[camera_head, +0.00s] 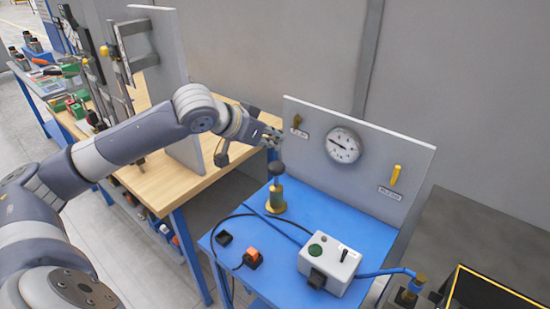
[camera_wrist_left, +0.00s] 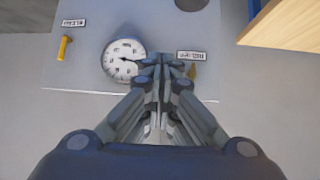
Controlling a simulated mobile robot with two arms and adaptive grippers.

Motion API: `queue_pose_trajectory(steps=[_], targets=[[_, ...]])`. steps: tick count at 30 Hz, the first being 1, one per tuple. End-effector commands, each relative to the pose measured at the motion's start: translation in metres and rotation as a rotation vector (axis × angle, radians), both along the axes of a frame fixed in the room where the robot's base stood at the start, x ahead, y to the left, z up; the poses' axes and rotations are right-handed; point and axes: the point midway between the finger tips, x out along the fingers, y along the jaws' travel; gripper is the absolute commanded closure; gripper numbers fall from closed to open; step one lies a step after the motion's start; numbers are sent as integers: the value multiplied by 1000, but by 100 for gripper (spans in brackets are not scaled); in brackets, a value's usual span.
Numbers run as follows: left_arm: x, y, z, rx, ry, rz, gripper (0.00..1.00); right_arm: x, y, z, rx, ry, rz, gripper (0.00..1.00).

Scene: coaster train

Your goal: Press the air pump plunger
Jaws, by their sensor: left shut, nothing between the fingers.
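The air pump stands upright on the blue table (camera_head: 330,215) as a green and brass cylinder (camera_head: 277,198). Its plunger has a dark round knob (camera_head: 276,169) on top. My left gripper (camera_head: 272,140) is shut and empty. In the head view it appears above the knob, with a visible gap between them. In the left wrist view the shut fingers (camera_wrist_left: 168,62) show in front of the panel, and I cannot make out the pump or plunger there. My right gripper is not in view.
Behind the pump stands a grey panel (camera_head: 375,138) with a round gauge (camera_head: 343,146), a yellow handle (camera_head: 396,175) and a brass handle (camera_head: 297,120). A white control box (camera_head: 328,264) and an orange-red button (camera_head: 252,256) are in front. A wooden bench (camera_head: 170,187) is at left.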

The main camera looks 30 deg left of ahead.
Motion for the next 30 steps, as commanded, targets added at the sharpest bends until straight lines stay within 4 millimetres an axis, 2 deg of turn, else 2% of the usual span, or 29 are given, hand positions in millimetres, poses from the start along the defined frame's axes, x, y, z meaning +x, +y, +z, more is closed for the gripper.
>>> queue_pose_trajectory(steps=[6, 13, 23, 30], targets=[[-17, 26, 16, 35, 81, 63, 100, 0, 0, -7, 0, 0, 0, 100], [-26, 35, 20, 40, 116, 89, 100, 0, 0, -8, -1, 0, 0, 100], [-25, 35, 20, 40, 116, 88, 100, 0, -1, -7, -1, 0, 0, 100], [-7, 32, 3, 37, 119, 86, 100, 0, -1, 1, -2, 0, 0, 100]])
